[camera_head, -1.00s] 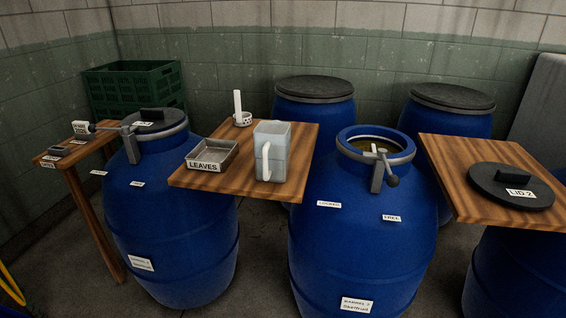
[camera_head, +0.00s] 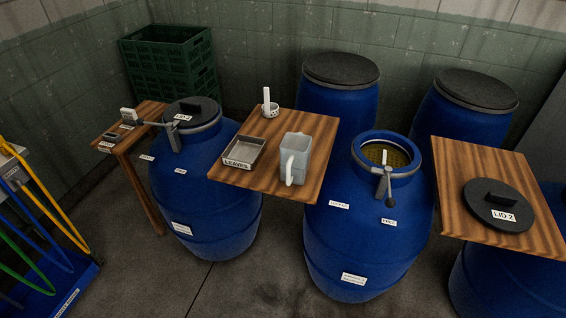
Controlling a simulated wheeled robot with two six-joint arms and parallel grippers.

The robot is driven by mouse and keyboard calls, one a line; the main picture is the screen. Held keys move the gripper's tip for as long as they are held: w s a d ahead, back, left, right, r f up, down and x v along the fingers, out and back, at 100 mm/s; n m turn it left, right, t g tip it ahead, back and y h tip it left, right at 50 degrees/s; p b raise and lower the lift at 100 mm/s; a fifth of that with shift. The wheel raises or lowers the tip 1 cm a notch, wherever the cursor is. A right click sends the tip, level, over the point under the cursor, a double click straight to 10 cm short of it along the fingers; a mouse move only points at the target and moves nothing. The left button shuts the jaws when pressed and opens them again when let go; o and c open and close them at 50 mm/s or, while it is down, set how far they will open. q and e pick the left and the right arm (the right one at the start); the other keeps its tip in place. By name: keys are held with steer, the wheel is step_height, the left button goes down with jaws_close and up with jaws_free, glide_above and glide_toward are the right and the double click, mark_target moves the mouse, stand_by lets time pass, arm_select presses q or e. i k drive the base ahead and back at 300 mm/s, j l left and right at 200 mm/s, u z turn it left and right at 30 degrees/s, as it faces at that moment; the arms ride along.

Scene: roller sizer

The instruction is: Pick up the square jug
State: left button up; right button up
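The square jug (camera_head: 296,158) is a pale grey, translucent-looking container with a white handle on its front left side. It stands upright on the wooden board (camera_head: 263,181) between the two front blue barrels, near the board's right side. Neither of my grippers shows in the head view, and nothing touches the jug.
A metal tray labelled LEAVES (camera_head: 243,153) and a small perforated cup with a white stick (camera_head: 269,108) share the board. An open barrel (camera_head: 366,230) stands right of it, a lidded barrel (camera_head: 205,205) left. Lid 2 (camera_head: 498,205) lies on the right board (camera_head: 462,160).

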mark_target(295, 149)
steer(key=i+l+u, duration=0.1)
steer(key=i+l, duration=0.15)
steer(key=l, duration=0.15)
steer(key=i+l+u, duration=0.1)
steer(key=i+l, duration=0.15)
steer(key=l, duration=0.15)
steer(key=i+l+u, duration=0.1)
steer(key=i+l, duration=0.15)
steer(key=l, duration=0.2)
